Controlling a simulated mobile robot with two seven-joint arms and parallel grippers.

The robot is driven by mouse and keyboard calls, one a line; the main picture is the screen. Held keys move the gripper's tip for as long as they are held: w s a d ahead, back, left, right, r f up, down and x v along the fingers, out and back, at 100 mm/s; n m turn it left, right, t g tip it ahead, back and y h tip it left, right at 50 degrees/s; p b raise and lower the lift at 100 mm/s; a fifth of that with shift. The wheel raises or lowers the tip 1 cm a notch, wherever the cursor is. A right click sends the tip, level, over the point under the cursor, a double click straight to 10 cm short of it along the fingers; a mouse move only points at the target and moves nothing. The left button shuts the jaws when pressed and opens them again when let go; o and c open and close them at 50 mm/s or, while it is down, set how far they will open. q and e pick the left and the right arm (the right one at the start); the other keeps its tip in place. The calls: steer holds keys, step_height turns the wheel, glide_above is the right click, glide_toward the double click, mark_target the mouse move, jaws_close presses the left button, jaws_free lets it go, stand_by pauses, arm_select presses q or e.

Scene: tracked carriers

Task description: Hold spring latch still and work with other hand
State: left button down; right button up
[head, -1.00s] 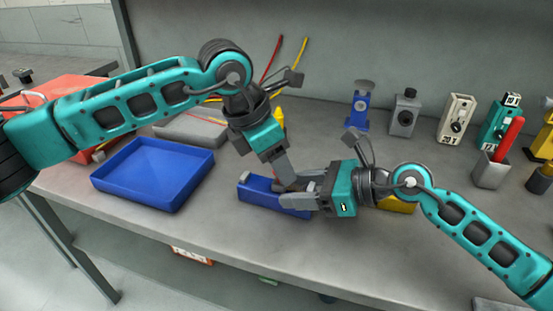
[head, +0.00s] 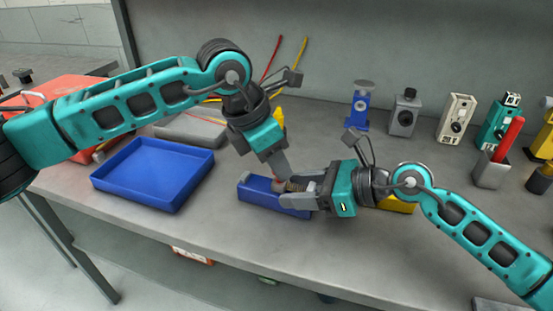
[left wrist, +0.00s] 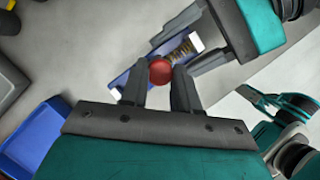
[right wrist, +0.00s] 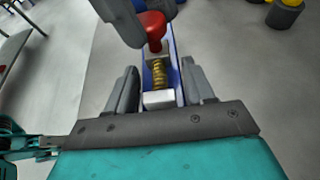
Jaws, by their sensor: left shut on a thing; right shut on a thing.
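The spring latch has a long blue body (head: 252,191) lying on the bench, with a coil spring (right wrist: 159,73) and a pale metal end block (right wrist: 158,98) in its channel. My right gripper (head: 297,194) is shut on the blue body, one finger along each side near the block end. The red knob (left wrist: 160,70) stands up from the channel beyond the spring. My left gripper (left wrist: 158,88) comes from above and is shut on the knob, one finger on each side. In the right wrist view my left fingers partly hide the knob (right wrist: 152,24).
An empty blue tray (head: 155,172) lies left of the latch. The front bench strip is clear.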

arm_select(q)
steer(key=a, duration=0.1)
steer(key=w+a, duration=0.1)
steer(key=a, duration=0.2)
steer(key=shift+w+a, duration=0.35)
steer(key=shift+w, duration=0.05)
steer(key=c, duration=0.8)
jaws_free()
steer(key=shift+r, duration=0.15)
steer(key=v, duration=1.1)
steer(key=shift+s+a+r, duration=0.15)
steer(key=shift+a+r, duration=0.05)
steer(key=shift+r, duration=0.15)
arm_select(e)
steer(key=shift+f, duration=0.1)
steer(key=o, duration=1.5)
